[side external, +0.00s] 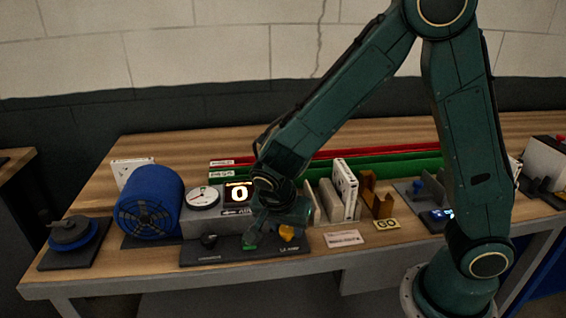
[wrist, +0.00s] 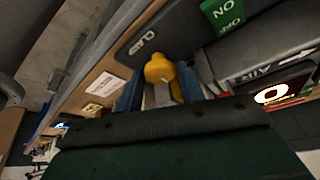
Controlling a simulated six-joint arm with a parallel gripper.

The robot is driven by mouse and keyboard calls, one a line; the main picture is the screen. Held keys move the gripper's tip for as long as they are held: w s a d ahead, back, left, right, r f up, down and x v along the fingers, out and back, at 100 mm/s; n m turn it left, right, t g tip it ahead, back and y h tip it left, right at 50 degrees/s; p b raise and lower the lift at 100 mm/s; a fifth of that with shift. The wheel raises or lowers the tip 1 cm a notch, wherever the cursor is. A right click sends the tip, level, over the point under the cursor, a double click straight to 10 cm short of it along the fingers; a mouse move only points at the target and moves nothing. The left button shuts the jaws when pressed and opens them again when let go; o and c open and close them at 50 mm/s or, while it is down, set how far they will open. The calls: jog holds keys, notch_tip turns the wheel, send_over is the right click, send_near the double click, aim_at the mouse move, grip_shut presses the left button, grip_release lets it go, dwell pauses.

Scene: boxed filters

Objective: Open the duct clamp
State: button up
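A yellow knob or lever (side external: 286,232) stands on the dark control panel (side external: 215,256) at the front of the bench; I take it for the duct clamp's handle. In the wrist view the yellow piece (wrist: 158,68) shows just beyond and between my two blue-grey fingers. A partly readable label beside it seems to begin with "CL". My gripper (wrist: 158,90) looks open, its fingers apart, with a gap at the yellow piece's left. Contact on the right cannot be told. In the side view my gripper (side external: 275,224) is low over the panel, fingertips partly hidden.
Behind are a gauge (side external: 202,197) and a display reading 0 (side external: 238,192). A blue fan (side external: 149,207) stands left. White boxed filters (side external: 345,186) and a GO card (side external: 387,225) are right.

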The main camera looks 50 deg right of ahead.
jog(key=c, duration=0.5)
jog(key=shift+n+t, duration=0.3)
jog(key=shift+n, duration=0.4)
jog(key=o, duration=1)
jog(key=shift+r, duration=0.1)
jog(key=v, duration=1.3)
jog(key=shift+s+r, duration=0.1)
jog(key=shift+r, duration=0.3)
